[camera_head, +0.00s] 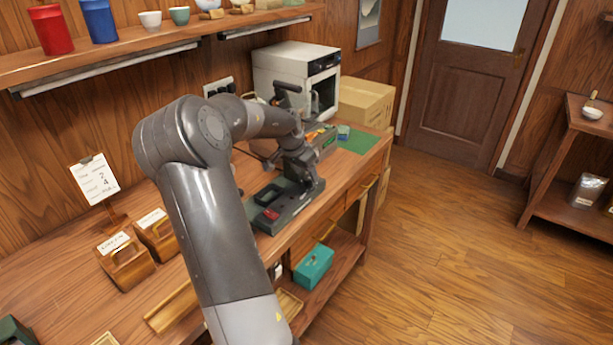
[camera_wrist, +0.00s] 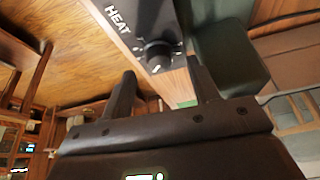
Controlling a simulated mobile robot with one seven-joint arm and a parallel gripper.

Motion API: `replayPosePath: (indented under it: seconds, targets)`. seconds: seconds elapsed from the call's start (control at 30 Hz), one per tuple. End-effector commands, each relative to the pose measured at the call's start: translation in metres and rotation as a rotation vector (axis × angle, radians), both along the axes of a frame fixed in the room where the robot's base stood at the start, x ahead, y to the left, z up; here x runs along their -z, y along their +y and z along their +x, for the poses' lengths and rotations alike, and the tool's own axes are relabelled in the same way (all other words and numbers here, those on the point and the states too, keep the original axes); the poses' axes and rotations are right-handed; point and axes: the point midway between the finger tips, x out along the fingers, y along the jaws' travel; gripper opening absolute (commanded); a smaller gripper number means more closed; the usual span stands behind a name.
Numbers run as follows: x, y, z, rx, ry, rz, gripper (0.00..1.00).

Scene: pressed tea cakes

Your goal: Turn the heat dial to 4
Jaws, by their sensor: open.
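The heat dial (camera_wrist: 158,54) is a small dark round knob on a dark panel (camera_wrist: 146,14) in the wrist view. The white word HEAT is printed beside it, and small marks sit around the knob. Its setting is too small to read. My gripper (camera_wrist: 161,70) is open, with one finger on each side of the dial in the picture. I cannot tell whether the fingers touch it. In the head view my gripper is mostly hidden by my arm, above a dark bench machine (camera_head: 292,210) with a red part (camera_head: 270,214). The dial cannot be made out there.
A white oven-like box (camera_head: 283,75) and a cardboard box (camera_head: 365,102) stand at the bench's far end. Wooden boxes (camera_head: 125,265) and a card stand (camera_head: 95,180) are at the left. A teal box (camera_head: 313,266) sits on the lower shelf.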

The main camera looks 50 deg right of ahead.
Motion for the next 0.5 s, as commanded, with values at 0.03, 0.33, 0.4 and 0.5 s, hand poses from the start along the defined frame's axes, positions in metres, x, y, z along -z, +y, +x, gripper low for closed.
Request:
replayPosePath:
  seconds: [0.03, 0.33, 0.4, 0.5]
  targets:
    - [-0.011, 0.004, 0.002, -0.004, -0.004, -0.002, 0.55]
    - [-0.062, 0.026, 0.003, -0.003, -0.002, -0.001, 0.55]
    - [-0.069, 0.029, 0.004, -0.004, -0.001, -0.001, 0.55]
    - [-0.075, 0.031, 0.003, -0.002, -0.001, 0.000, 0.55]
